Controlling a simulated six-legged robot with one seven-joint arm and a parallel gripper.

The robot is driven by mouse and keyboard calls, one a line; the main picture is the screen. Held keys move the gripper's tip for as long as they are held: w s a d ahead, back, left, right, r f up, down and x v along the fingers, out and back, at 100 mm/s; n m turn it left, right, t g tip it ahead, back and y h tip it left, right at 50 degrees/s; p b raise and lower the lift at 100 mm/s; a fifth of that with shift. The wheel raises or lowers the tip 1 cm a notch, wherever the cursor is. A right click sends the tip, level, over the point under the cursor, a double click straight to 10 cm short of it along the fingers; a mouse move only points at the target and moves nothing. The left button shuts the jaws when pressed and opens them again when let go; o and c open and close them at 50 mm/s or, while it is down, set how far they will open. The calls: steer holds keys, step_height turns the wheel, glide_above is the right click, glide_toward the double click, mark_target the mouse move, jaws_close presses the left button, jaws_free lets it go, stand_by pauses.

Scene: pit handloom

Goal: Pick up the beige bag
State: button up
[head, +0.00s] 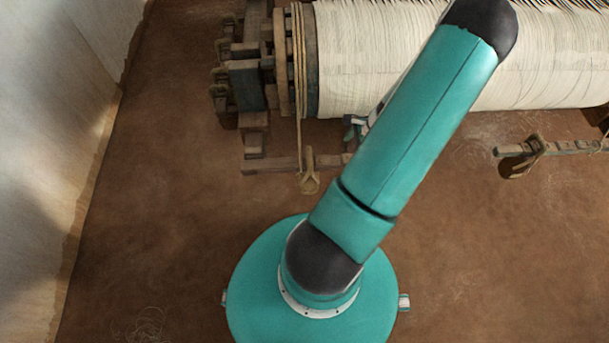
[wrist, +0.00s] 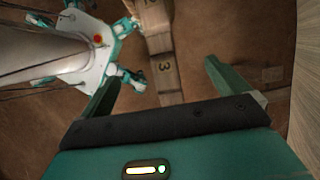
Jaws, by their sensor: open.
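I cannot make out a beige bag for certain in either view. In the wrist view my gripper (wrist: 162,76) is open, with its two green fingers spread wide and nothing seen held between them. Beyond the fingers is a wooden beam (wrist: 164,74) marked with a 3; I cannot tell how far off it is. In the head view my arm hides most of the gripper, with only a small part showing near the loom's lower edge. A small tan piece (head: 310,175) hangs or stands by the low wooden bar there; I cannot tell what it is.
A loom roller wound with pale thread (head: 380,60) lies across the top, with a wooden frame (head: 245,80) at its left end. A wooden bar (head: 565,148) is at the right. A pale wall (head: 45,130) bounds the left. Brown floor (head: 160,200) is open between.

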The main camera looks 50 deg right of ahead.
mark_target(309, 172)
steer(key=w+a, duration=0.8)
steer(key=w, duration=0.1)
steer(key=x, duration=0.5)
steer(key=shift+w+f, duration=0.1)
steer(key=shift+w, duration=0.15)
steer(key=c, duration=1.7)
steer(key=shift+c, duration=0.2)
